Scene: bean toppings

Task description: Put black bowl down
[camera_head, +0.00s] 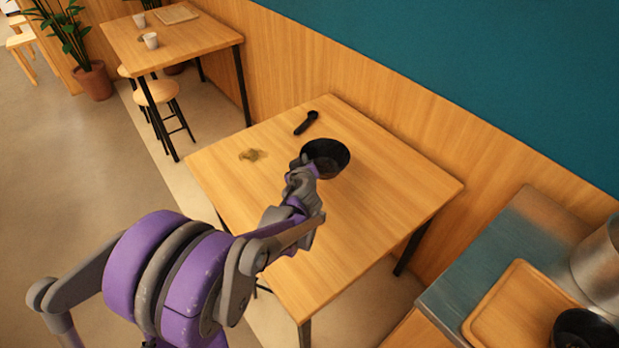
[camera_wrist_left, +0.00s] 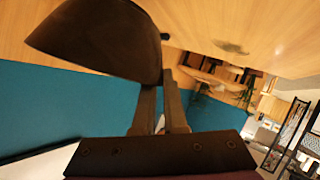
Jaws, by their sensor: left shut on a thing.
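The black bowl (camera_head: 330,160) is over the middle of the wooden table (camera_head: 375,225) in the head view, its opening facing up. My left gripper (camera_head: 303,164) is shut on the bowl's left rim. In the left wrist view the bowl (camera_wrist_left: 95,35) fills the upper left, with the fingers (camera_wrist_left: 165,95) meeting its edge. I cannot tell whether the bowl's base touches the tabletop. My right gripper is not in view.
A black scoop (camera_head: 306,122) lies behind the bowl on the table. The table's front and right are clear. A steel counter (camera_head: 500,255) with a wooden tray (camera_head: 515,300) and another black bowl (camera_head: 583,332) stands at lower right.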

